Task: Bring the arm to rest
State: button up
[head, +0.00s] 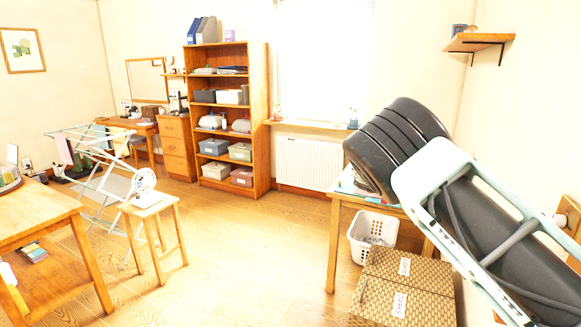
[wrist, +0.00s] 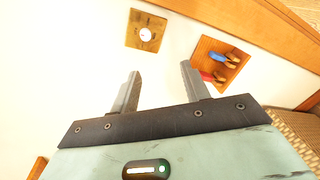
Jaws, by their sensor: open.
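My gripper (wrist: 160,90) shows in the wrist view with its two grey fingers spread wide apart. It is open and nothing is between the fingers. Beyond the fingers is a pale surface with a small wooden plate bearing a round white knob (wrist: 145,34) and a wooden board with red and blue items (wrist: 217,60). In the head view my arm fills the right side, a thick black and pale green limb over a wooden table (head: 333,240). My gripper is not visible in the head view.
Wicker boxes (head: 405,285) and a white laundry basket (head: 357,240) stand by the table under my arm. A wall shelf (head: 480,41) is at upper right. A stool with a fan (head: 150,204), a drying rack (head: 85,135) and a bookcase (head: 260,110) stand further left. The middle floor is clear.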

jog(key=s+a+f+n+t+y+b, duration=0.1)
jog(key=s+a+f+n+t+y, duration=0.1)
jog(key=s+a+f+y, duration=0.4)
jog(key=s+a+f+n+t+y, duration=0.25)
jog(key=s+a, duration=0.25)
jog(key=a, duration=0.4)
jog(key=s+a+r+n+t+y, duration=0.1)
jog(key=s+a+n+t+y, duration=0.1)
jog(key=s+a, duration=0.5)
jog(key=s+a+r+n+t+y+b, duration=0.1)
jog(key=s+a+r+t+y, duration=0.1)
jog(key=s+a, duration=0.5)
jog(key=s+y, duration=0.1)
jog(key=s, duration=0.5)
jog(key=shift+s+a+n+y, duration=0.15)
jog(key=shift+s+n+y, duration=0.15)
jog(key=shift+n+y, duration=0.05)
